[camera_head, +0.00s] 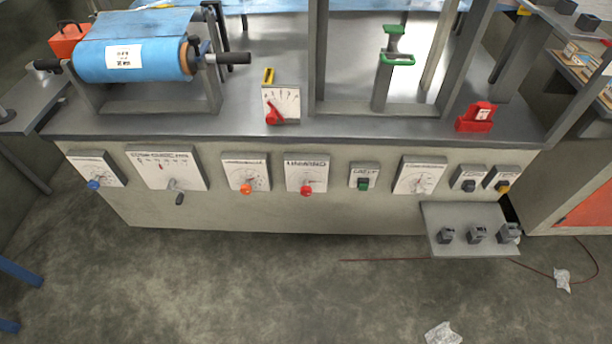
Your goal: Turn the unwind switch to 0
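A white panel (317,173) on the front of the grey machine has a blurred label that seems to read UNWIND. It carries a dial scale and a red knob (306,190) at its lower middle. The scale numbers are too small to read, so I cannot tell which mark the knob points at. Neither of my grippers shows in the head view, and nothing touches the knob.
An orange-knob panel (246,171) is to the left and a green-button box (364,176) to the right. A shelf (455,215) with several small dark blocks sticks out at right. A blue film roll (130,48) sits on top. Floor in front is mostly clear.

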